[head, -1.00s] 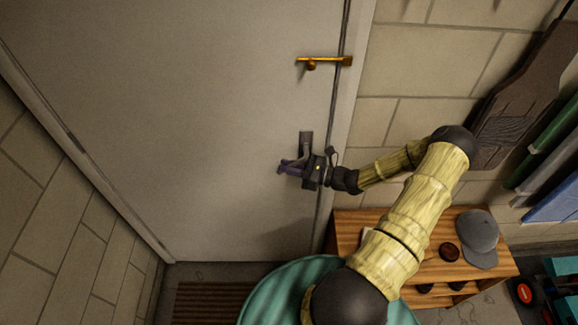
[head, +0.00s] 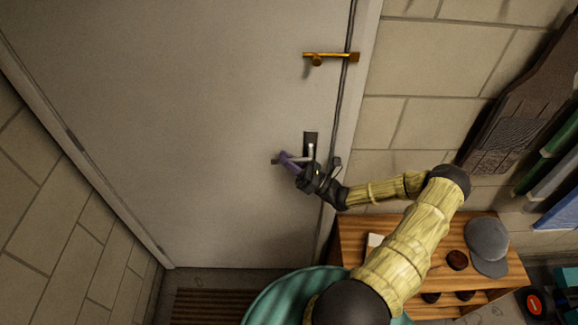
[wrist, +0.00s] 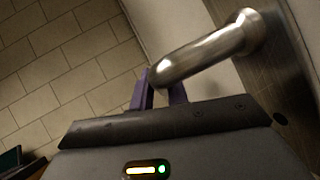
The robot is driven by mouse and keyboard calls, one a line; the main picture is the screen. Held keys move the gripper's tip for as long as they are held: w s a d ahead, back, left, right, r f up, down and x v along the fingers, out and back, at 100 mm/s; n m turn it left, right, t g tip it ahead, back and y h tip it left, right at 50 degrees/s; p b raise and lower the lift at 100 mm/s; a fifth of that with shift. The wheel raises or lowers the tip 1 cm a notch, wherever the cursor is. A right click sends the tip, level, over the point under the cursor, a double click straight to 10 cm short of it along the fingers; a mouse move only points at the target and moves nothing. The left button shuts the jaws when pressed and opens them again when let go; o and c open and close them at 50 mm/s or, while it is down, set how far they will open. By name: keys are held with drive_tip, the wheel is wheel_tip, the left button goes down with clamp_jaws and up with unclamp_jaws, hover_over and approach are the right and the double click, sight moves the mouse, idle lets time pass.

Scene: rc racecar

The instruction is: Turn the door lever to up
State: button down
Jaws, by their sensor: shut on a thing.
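The grey door (head: 190,130) fills the left and middle of the head view. Its silver door lever (head: 311,152) comes out of a dark plate near the right edge and points left, roughly level. My gripper (head: 287,160) is at the lever, coming from the lower right, with its purple fingers shut on the lever's free part. In the wrist view, the round metal lever (wrist: 205,50) runs from its neck at upper right down to the purple fingers (wrist: 160,93). The far end of the grip is partly hidden by the gripper body.
A brass latch (head: 330,56) sits above the lever across the door edge. A wooden bench (head: 350,231) with a grey cap (head: 488,243) stands below right of my arm. A block wall (head: 440,60) is close on the right.

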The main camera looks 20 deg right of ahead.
drive_tip(key=shift+r+m+t, duration=0.4)
drive_tip(key=shift+m+t, duration=0.2)
drive_tip(key=shift+t, duration=0.2)
drive_tip(key=c, duration=1.4)
unclamp_jaws()
drive_tip(key=shift+r, duration=0.1)
drive_tip(key=shift+d+b, duration=0.1)
drive_tip(key=shift+b, duration=0.2)
drive_tip(key=b+v, duration=0.5)
drive_tip(key=v, duration=1.2)
drive_tip(key=shift+f+b, duration=0.35)
drive_tip(key=shift+b, duration=0.05)
drive_tip(key=shift+y, duration=0.4)
